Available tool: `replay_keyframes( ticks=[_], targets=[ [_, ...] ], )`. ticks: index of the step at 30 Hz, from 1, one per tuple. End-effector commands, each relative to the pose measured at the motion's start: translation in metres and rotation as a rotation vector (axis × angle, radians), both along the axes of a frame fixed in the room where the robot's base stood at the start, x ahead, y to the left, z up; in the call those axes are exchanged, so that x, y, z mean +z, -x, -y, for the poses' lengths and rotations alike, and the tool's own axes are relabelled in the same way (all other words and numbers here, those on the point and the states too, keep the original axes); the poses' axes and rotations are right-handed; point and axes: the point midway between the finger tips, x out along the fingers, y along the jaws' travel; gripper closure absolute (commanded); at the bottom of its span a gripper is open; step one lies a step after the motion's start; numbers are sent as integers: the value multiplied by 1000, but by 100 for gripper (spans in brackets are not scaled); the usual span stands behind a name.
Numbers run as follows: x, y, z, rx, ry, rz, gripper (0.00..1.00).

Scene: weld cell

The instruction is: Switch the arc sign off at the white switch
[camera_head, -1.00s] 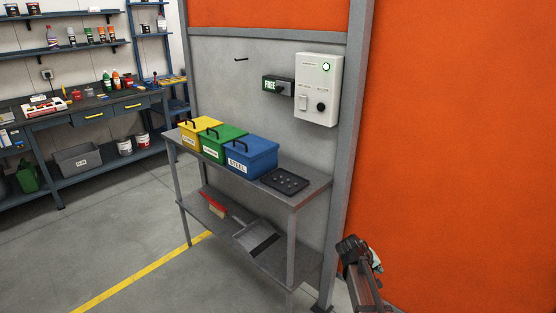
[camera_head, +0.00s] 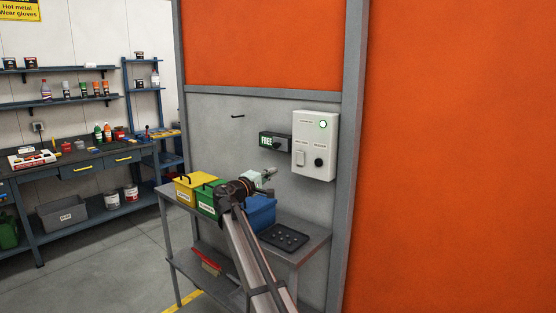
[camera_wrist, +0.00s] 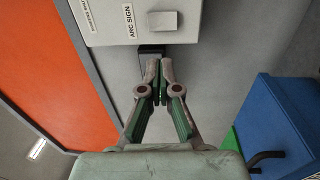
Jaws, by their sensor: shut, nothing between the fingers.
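The white control box (camera_head: 314,135) is on the grey wall panel, with a lit green lamp (camera_head: 323,124), a white switch (camera_head: 300,158) and a black knob (camera_head: 319,162). In the wrist view the white switch (camera_wrist: 163,21) sits beside the "ARC SIGN" label (camera_wrist: 130,20). A dark sign (camera_head: 265,142) reading "FREE" is left of the box. My gripper (camera_head: 271,172) is left of and slightly below the switch in the head view. In the wrist view my gripper (camera_wrist: 160,64) is shut and empty, its tips below the switch and apart from it in the picture.
Yellow (camera_head: 184,193), green (camera_head: 206,202) and blue (camera_head: 262,213) lidded boxes and a black tray (camera_head: 284,237) stand on the shelf table (camera_head: 312,248) below. A black hook (camera_head: 238,116) is on the panel. Orange panel (camera_head: 450,150) fills the right.

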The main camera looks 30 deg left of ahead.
Motion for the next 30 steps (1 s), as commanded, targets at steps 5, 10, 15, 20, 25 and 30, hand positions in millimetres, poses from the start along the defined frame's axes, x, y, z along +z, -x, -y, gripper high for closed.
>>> replay_keyframes(
  ticks=[5,10,15,20,25,30],
  targets=[
    [6,1,0,0,35,21,100],
    [5,1,0,0,36,19,100],
    [6,-1,0,0,35,18,100],
    [8,-13,3,-1,35,17,100],
    [13,-38,8,-2,35,17,100],
    [17,-71,15,-2,36,17,100]
  ],
)
